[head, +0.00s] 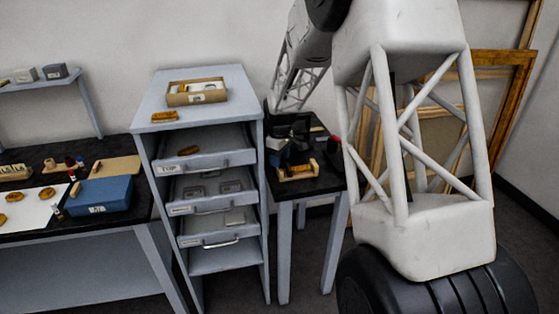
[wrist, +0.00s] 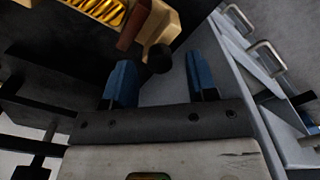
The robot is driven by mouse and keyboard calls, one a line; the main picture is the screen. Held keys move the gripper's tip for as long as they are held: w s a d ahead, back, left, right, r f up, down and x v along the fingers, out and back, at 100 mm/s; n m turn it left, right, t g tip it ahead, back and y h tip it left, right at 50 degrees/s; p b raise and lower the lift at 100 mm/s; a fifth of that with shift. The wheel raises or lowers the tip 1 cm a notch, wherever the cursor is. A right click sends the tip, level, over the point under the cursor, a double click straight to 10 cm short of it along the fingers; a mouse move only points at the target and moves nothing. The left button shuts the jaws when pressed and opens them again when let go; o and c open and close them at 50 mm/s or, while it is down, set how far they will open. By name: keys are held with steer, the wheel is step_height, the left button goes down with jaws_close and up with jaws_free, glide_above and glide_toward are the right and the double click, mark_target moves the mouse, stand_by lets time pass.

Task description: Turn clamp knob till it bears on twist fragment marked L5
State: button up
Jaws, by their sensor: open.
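The clamp is a pale wooden frame (wrist: 162,25) at the top of the wrist view, with a dark red-brown part (wrist: 133,26) and a round black knob (wrist: 159,59). The gold, ridged twist fragment (wrist: 100,10) lies in it, cut off by the picture's top edge. I cannot read an L5 mark. My gripper (wrist: 160,72) is open, its two blue fingers apart. The knob appears between the fingertips; no contact shows. In the head view the wooden clamp (head: 298,171) sits on the small black-topped table, partly hidden by my dark gripper.
A grey drawer cabinet (head: 205,110) with open drawers stands left of the small table (head: 325,182); its handles (wrist: 268,57) show close by in the wrist view. A cardboard box (head: 197,91) sits on the cabinet. A workbench with a blue box (head: 100,194) is at far left.

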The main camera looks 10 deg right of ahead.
steer(key=shift+f, duration=0.6)
steer(key=c, duration=0.9)
steer(key=shift+m, duration=0.4)
